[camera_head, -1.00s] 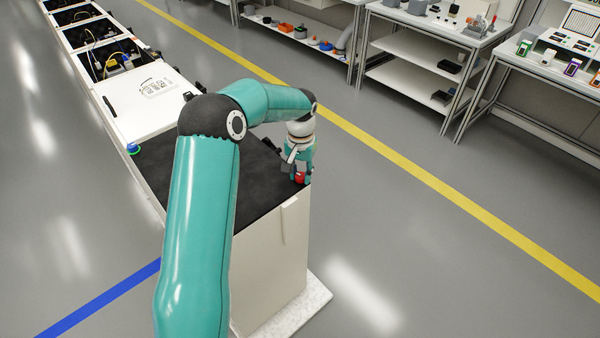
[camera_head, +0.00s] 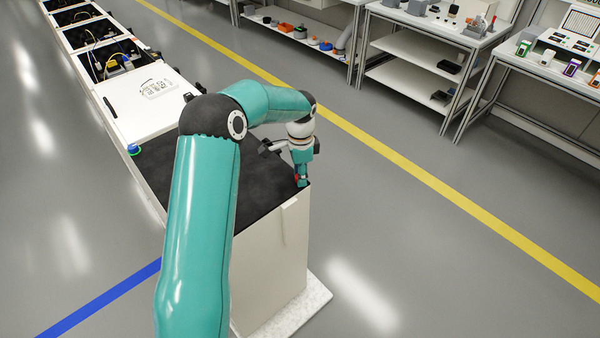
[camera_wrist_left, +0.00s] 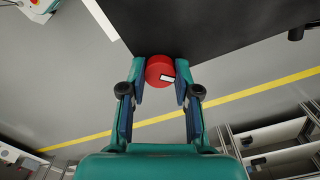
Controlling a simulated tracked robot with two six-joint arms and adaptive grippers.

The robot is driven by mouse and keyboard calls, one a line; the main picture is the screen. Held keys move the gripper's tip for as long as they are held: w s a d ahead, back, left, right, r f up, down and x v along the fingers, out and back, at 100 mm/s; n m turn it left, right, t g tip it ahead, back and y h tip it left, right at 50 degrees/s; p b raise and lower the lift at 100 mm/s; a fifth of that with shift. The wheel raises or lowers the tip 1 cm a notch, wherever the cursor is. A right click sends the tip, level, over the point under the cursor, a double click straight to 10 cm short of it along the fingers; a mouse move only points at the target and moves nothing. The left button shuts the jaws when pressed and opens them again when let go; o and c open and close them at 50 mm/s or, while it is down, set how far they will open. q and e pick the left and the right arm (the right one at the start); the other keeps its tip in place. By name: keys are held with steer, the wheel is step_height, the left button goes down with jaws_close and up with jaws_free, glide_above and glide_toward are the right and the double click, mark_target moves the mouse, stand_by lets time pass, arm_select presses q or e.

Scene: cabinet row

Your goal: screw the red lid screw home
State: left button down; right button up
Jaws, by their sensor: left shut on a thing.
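The red lid screw (camera_wrist_left: 160,70) is a round red knob with a white mark on top. It sits at the corner of the black cabinet top (camera_head: 200,185). In the left wrist view my left gripper (camera_wrist_left: 160,80) has its two fingers on either side of the red screw, shut on it. In the head view the left gripper (camera_head: 301,181) points down at the near right corner, and only a sliver of red shows beside its fingers. My right gripper is in neither view.
A white lid panel (camera_head: 150,98) and open cabinet bays with cables (camera_head: 108,58) continue the row to the far left. A green-blue button (camera_head: 134,150) stands on the left edge. Workbenches (camera_head: 420,45) line the back. Floor to the right is clear.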

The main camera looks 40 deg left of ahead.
arm_select(q)
steer(key=m, duration=0.4)
steer(key=shift+m, duration=0.3)
steer(key=m+p, duration=0.1)
steer(key=m, duration=0.3)
steer(key=shift+m, duration=0.4)
steer(key=c, duration=0.8)
jaws_free()
step_height(320, 180, up, 12)
